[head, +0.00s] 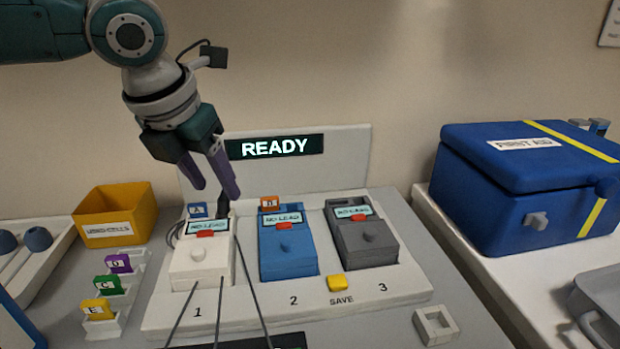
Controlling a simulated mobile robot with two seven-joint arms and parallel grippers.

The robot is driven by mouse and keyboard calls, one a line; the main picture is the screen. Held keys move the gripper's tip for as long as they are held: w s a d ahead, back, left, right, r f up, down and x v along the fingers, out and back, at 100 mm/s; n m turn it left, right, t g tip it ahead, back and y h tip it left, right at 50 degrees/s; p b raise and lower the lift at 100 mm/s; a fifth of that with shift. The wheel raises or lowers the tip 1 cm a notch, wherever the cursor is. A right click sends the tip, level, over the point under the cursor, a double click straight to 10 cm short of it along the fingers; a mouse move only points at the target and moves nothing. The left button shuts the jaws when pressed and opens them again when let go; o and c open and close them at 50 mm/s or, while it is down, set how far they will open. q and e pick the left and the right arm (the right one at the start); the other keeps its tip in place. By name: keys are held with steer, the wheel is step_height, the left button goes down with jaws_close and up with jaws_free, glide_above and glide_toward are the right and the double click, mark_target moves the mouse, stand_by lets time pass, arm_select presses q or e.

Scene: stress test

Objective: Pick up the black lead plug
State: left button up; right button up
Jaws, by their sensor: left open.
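A small black piece (223,208), which looks like the black lead plug, stands upright behind the white unit marked 1 (200,266). Its lower part is hidden by that unit. My left gripper (217,190) comes down from the upper left with two purple fingers. It is open, its fingertips just above or around the top of the black piece. I cannot tell whether they touch it. Thin dark leads run over and beside the white unit towards the front. My right gripper is not in view.
A blue unit (287,252) and a dark grey unit (362,243) stand right of the white one, below a READY sign (275,147). A yellow bin (115,214) and coloured tags stand left. A blue first aid box (500,200) stands right.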

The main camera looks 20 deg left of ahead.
mark_target(222, 197)
arm_select(q)
steer(key=x, duration=0.3)
steer(key=shift+f, duration=0.1)
steer(key=shift+c, duration=0.4)
jaws_close()
